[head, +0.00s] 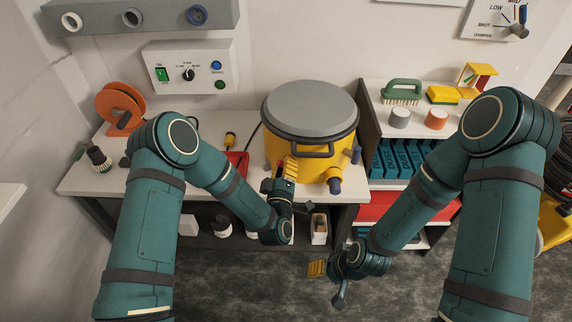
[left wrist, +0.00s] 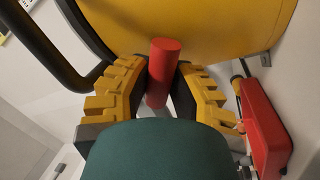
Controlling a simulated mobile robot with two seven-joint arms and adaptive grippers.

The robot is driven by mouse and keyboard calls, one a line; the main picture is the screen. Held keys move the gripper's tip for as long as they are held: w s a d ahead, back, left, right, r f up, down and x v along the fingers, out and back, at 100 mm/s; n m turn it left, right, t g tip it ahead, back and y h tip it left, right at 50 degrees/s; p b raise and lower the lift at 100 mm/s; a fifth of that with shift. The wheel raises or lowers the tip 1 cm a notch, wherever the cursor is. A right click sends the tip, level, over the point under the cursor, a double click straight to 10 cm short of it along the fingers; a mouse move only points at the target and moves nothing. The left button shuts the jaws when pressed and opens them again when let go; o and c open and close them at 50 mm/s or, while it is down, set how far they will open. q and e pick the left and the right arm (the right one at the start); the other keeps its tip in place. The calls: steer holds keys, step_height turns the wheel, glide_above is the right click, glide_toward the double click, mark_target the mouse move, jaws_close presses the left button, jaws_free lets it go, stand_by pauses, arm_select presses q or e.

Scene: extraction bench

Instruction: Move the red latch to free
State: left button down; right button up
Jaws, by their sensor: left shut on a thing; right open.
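The red latch shows in the left wrist view as a red cylindrical handle (left wrist: 164,62) in front of the yellow drum (left wrist: 215,35). My left gripper (left wrist: 161,84) is shut on it, with one ridged yellow finger on each side. In the head view my left gripper (head: 287,172) is at the front of the yellow drum (head: 275,148), below its grey lid (head: 310,106), and mostly hides the latch. My right gripper (head: 329,281) is open and empty, low in front of the bench.
A dark drum handle (head: 312,153) is close to my left gripper. A red tray (head: 238,160) lies left of the drum. An orange reel (head: 121,106) stands on the bench's left. A shelf unit (head: 369,120) stands right of the drum. The floor (head: 225,285) between my arms is clear.

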arm_select(q)
steer(key=n+y, duration=0.1)
steer(key=n, duration=0.3)
steer(key=shift+f+t, duration=0.15)
steer(key=shift+t, duration=0.15)
steer(key=shift+f+n+y, duration=0.1)
steer(key=shift+n+y, duration=0.4)
steer(key=shift+n, duration=1.5)
steer(key=c, duration=0.9)
jaws_free()
steer(key=shift+o, duration=0.3)
steer(key=shift+f, duration=0.15)
